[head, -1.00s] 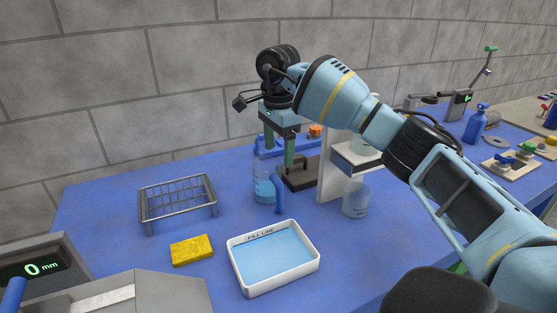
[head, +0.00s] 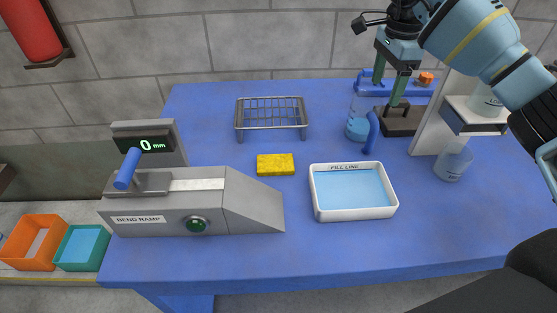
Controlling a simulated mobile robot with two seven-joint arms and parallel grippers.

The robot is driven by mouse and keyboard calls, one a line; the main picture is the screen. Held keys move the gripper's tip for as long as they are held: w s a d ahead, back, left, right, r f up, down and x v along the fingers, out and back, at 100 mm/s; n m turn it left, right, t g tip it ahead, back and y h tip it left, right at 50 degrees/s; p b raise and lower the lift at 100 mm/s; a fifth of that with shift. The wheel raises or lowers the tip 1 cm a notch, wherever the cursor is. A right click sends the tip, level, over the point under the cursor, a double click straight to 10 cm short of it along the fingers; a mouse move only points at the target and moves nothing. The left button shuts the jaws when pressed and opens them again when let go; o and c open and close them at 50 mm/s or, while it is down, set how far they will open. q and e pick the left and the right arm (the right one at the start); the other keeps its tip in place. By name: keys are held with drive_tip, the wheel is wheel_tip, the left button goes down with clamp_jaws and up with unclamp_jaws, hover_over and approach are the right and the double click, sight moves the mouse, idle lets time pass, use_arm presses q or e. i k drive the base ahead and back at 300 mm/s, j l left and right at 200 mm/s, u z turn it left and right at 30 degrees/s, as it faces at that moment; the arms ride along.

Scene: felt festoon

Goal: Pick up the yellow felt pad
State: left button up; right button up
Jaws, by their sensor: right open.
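The yellow felt pad (head: 275,164) lies flat on the blue bench top, between the wire rack and the white tray. Nothing covers it. My right gripper (head: 387,93) is open, with its two green fingers pointing down. It is up and to the right of the pad, over the back right of the bench, well apart from it. I see nothing between its fingers for certain. My left gripper is not in view.
A white tray of blue liquid (head: 354,193) is right of the pad, the grey bend ramp (head: 190,208) left, and the wire rack (head: 271,113) behind. A dark block (head: 404,121) and beaker (head: 453,162) stand right. Orange (head: 30,243) and teal bins (head: 81,247) sit lower left.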

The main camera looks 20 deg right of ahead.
sight(273, 165)
drive_tip(key=k, duration=1)
